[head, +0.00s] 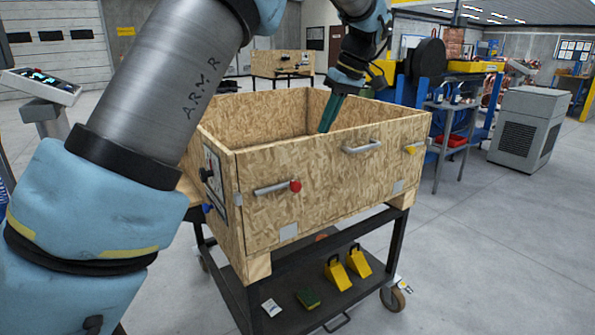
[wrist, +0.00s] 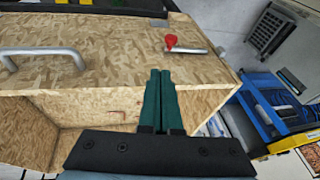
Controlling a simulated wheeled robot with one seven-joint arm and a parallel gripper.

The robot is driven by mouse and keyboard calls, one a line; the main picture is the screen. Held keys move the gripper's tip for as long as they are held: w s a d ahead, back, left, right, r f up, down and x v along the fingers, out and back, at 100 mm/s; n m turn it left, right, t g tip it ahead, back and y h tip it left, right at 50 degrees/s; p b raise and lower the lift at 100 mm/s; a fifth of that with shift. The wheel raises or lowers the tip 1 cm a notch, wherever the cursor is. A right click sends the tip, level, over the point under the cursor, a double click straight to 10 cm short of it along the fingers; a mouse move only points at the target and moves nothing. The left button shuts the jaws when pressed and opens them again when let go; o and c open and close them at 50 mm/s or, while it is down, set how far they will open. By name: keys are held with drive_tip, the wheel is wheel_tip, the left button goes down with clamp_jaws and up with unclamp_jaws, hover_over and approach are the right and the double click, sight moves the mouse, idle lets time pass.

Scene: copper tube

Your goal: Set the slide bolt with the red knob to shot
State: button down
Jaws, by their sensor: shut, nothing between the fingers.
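The slide bolt (head: 272,188) is a short grey bar on the front face of a chipboard crate (head: 340,185), near its left corner. Its red knob (head: 295,186) is at the bar's right end in the head view. In the wrist view the red knob (wrist: 171,40) is at the left end of the bolt (wrist: 191,50). My gripper (head: 325,129) points down beside the front wall's top rim, right of and above the knob, apart from it. In the wrist view its green fingers (wrist: 160,74) are together and empty. Whether the tips are behind the rim is unclear.
A grey handle (head: 362,147) and a yellow knob (head: 410,150) are farther right on the front face. A black knob (head: 207,174) and a blue one (head: 208,208) are on the left side. The crate stands on a dark wheeled cart (head: 330,308). Floor in front is clear.

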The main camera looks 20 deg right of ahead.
drive_tip(key=shift+f, duration=0.1)
drive_tip(key=p, duration=0.2)
approach(288, 175)
drive_tip(key=d+f, duration=0.1)
drive_tip(key=s+d+f, duration=0.1)
drive_tip(key=f, duration=0.1)
drive_tip(key=shift+d+f, duration=0.2)
drive_tip(key=shift+f, duration=0.05)
drive_tip(key=shift+s+a+f+p, duration=0.1)
drive_tip(key=shift+a+f+p, duration=0.1)
drive_tip(key=shift+a+f, duration=0.3)
drive_tip(key=shift+a+f+p, duration=0.2)
drive_tip(key=shift+f, duration=0.5)
drive_tip(key=shift+s+a+f+p, duration=0.1)
drive_tip(key=shift+a+f+p, duration=0.1)
drive_tip(key=shift+a+f, duration=0.3)
drive_tip(key=shift+f, duration=0.1)
drive_tip(key=a, duration=0.2)
drive_tip(key=a+b, duration=0.1)
drive_tip(key=a, duration=0.1)
drive_tip(key=shift+s+a+b, duration=0.15)
drive_tip(key=shift+s+b, duration=0.15)
drive_tip(key=shift+s, duration=0.1)
